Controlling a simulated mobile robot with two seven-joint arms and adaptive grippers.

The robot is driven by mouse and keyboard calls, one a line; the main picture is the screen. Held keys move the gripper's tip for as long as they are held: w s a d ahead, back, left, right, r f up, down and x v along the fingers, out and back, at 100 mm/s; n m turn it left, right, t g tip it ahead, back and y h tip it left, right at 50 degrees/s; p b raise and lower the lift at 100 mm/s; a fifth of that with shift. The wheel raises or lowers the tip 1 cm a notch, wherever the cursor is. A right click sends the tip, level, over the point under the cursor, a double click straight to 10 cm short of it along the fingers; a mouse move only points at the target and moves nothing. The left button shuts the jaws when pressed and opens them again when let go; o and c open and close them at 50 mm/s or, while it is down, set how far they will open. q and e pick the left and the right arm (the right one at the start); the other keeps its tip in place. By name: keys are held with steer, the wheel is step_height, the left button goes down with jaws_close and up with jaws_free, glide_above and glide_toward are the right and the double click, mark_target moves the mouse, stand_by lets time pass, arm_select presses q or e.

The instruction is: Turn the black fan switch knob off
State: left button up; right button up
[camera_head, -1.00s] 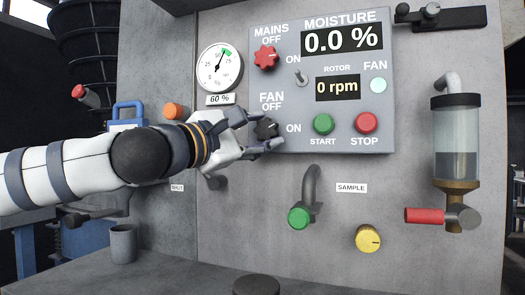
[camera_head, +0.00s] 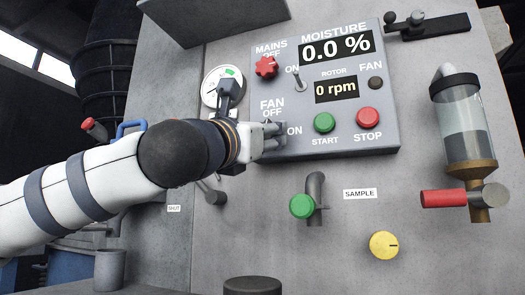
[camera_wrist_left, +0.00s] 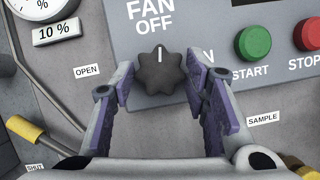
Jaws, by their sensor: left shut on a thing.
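The black fan switch knob (camera_wrist_left: 160,76) sits on the grey control panel (camera_wrist_left: 214,22), below the FAN OFF label. Its white mark points up towards OFF. My left gripper (camera_wrist_left: 158,88) is shut on the knob, with one finger on each side of it. In the head view my left gripper (camera_head: 272,140) reaches the panel's lower left corner and hides the knob. The round FAN lamp (camera_head: 375,83) is dark. My right gripper is not in view.
The green START button (camera_head: 324,122) and red STOP button (camera_head: 368,117) are right of my gripper. The red mains knob (camera_head: 266,67) and a toggle (camera_head: 300,82) are above. A green-knobbed pipe (camera_head: 316,190) and yellow knob (camera_head: 383,245) are below.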

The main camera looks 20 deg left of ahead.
arm_select(q)
steer(key=shift+n+y+b, duration=0.8)
steer(key=shift+n, duration=0.8)
steer(key=o, duration=1.1)
steer(key=v, duration=1.2)
steer(key=shift+d+f, duration=0.1)
